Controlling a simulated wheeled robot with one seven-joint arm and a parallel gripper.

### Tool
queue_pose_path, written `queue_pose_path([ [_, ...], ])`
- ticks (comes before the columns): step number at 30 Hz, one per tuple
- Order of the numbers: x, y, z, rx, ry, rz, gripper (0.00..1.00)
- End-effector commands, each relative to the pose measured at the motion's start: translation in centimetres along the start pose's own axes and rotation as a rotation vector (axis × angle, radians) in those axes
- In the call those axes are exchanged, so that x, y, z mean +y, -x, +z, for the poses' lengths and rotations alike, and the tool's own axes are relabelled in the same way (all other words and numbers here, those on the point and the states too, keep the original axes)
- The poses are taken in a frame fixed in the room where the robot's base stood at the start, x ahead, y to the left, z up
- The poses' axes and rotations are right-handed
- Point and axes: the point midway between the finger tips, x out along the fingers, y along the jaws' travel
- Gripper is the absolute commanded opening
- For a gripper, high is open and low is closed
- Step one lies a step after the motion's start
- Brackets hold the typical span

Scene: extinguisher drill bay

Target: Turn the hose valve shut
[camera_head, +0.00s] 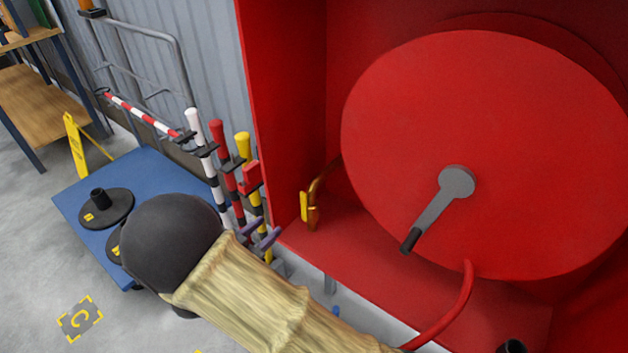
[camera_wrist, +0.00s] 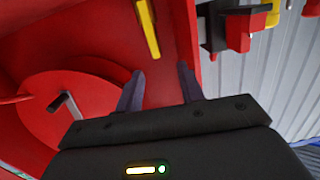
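The hose valve has a yellow lever handle (camera_head: 304,206) on a brass pipe (camera_head: 314,214), low at the left inside of the red cabinet. The lever hangs roughly upright in the head view. In the wrist view the yellow lever (camera_wrist: 148,28) is at the top, beyond the fingertips and a little left of the middle between them. My gripper (camera_head: 270,224) is left of the valve and apart from it, near the cabinet's left edge. Its two purple fingers are spread with nothing between them, as the wrist view (camera_wrist: 160,70) shows. The valve body is mostly out of the wrist view.
A large red hose reel (camera_head: 480,130) with a grey crank (camera_head: 430,212) fills the cabinet (camera_head: 285,90). A red hose (camera_head: 462,308) hangs below it. Striped posts (camera_head: 201,150) stand close by my gripper on the left. A blue platform (camera_head: 150,170) holds black bases.

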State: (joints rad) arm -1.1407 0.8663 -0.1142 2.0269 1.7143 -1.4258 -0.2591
Motion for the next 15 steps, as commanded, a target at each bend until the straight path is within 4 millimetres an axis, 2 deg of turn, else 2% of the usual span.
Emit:
queue_pose_path([
  [1, 0.3, 1.2, 0.1, 0.039, 0.011, 0.02, 0.38],
  [4, 0.9, 2.3, 0.0, 0.086, 0.022, 0.051, 0.38],
  [15, 1.0, 2.3, -0.1, 0.093, 0.023, 0.059, 0.38],
])
